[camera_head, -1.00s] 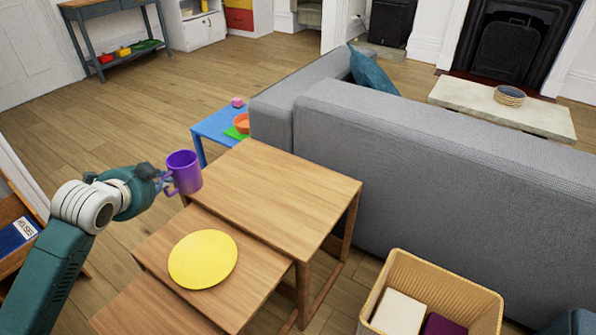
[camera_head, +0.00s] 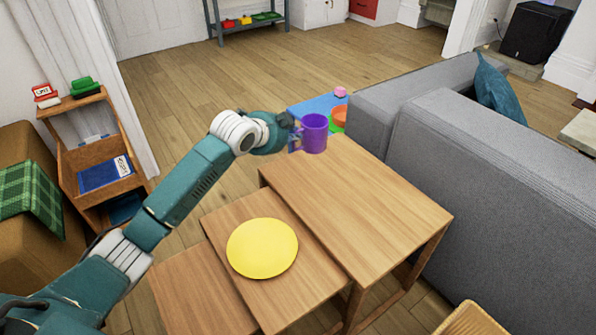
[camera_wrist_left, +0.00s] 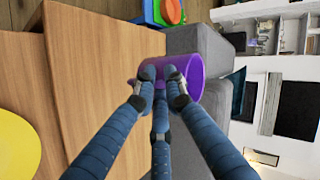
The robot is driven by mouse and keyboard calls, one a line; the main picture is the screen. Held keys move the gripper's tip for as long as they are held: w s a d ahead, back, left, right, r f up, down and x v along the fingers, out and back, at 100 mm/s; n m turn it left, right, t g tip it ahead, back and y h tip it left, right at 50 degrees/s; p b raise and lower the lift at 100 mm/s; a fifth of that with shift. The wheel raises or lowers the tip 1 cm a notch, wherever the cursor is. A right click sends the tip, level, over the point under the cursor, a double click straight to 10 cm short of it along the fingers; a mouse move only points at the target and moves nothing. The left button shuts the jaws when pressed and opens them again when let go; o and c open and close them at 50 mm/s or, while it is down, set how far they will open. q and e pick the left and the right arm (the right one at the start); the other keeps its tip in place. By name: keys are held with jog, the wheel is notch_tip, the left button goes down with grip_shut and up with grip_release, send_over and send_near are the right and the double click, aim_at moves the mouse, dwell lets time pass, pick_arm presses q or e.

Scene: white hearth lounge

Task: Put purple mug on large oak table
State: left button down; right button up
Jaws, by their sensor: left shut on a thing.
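The purple mug (camera_head: 315,134) is upright in my left gripper (camera_head: 291,136), held by its handle side. In the head view it overlaps the far edge of the large oak table (camera_head: 355,195), the tallest of the nested tables. It appears to be above the tabletop level, but I cannot tell how far. In the left wrist view, the fingers (camera_wrist_left: 160,82) close at the mug (camera_wrist_left: 208,62), with the large oak table (camera_wrist_left: 105,65) to the left. My right gripper is not in view.
A yellow plate (camera_head: 262,248) lies on the middle nested table (camera_head: 222,218). The large tabletop is bare. A grey sofa (camera_head: 480,190) stands close on its right. A blue table (camera_head: 318,103) with an orange bowl (camera_head: 341,117) is behind. A wicker basket (camera_head: 470,322) is at lower right.

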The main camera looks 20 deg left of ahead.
pick_arm(q)
notch_tip(320, 180, down, 12)
jog(key=b, duration=0.2)
jog(key=shift+f+b, duration=0.15)
jog(key=shift+b, duration=0.15)
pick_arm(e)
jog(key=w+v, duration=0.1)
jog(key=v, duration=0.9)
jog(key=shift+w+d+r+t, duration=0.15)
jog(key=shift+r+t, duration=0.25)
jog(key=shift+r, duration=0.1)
pick_arm(q)
jog(key=c, duration=2.2)
grip_release()
jog(key=shift+f, duration=0.2)
jog(key=o, duration=0.4)
